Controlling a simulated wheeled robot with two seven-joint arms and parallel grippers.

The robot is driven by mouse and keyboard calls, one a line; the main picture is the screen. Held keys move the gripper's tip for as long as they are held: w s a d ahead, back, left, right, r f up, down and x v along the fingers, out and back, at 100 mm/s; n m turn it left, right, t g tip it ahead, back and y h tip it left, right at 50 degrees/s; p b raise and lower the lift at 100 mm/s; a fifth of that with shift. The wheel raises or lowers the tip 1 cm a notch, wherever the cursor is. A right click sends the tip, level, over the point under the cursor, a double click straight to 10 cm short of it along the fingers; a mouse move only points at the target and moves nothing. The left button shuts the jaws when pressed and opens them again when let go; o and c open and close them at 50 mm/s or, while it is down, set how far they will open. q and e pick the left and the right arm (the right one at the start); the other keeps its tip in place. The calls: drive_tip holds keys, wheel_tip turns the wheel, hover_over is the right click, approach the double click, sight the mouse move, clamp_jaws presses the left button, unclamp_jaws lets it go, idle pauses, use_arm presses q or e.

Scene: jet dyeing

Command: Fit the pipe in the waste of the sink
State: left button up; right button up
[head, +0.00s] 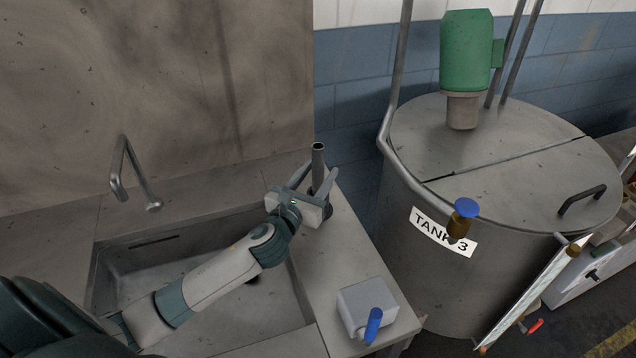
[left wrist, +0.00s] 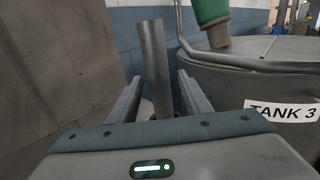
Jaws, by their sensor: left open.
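The grey pipe (head: 318,156) stands upright on the counter to the right of the sink, its open end up. My left gripper (head: 319,174) is open, with one finger on either side of the pipe. In the left wrist view the pipe (left wrist: 154,65) rises between the two spread fingers (left wrist: 160,90), apparently with gaps beside it. The pipe's lower part is mostly hidden by the gripper. The sink (head: 130,262) is a grey basin at the left. A dark round spot, likely the waste (head: 253,281), shows on its floor, partly hidden by my forearm. My right gripper is out of view.
A bent metal tap (head: 128,165) stands behind the sink. A grey box with a blue handle (head: 366,308) sits on the counter's front right. A large steel tank labelled TANK 3 (head: 400,240) stands right of the counter. A wall rises close behind the pipe.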

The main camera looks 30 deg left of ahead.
sight(318, 146)
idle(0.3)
use_arm(q)
clamp_jaws()
wheel_tip(318, 146, up, 10)
idle(0.7)
idle(0.5)
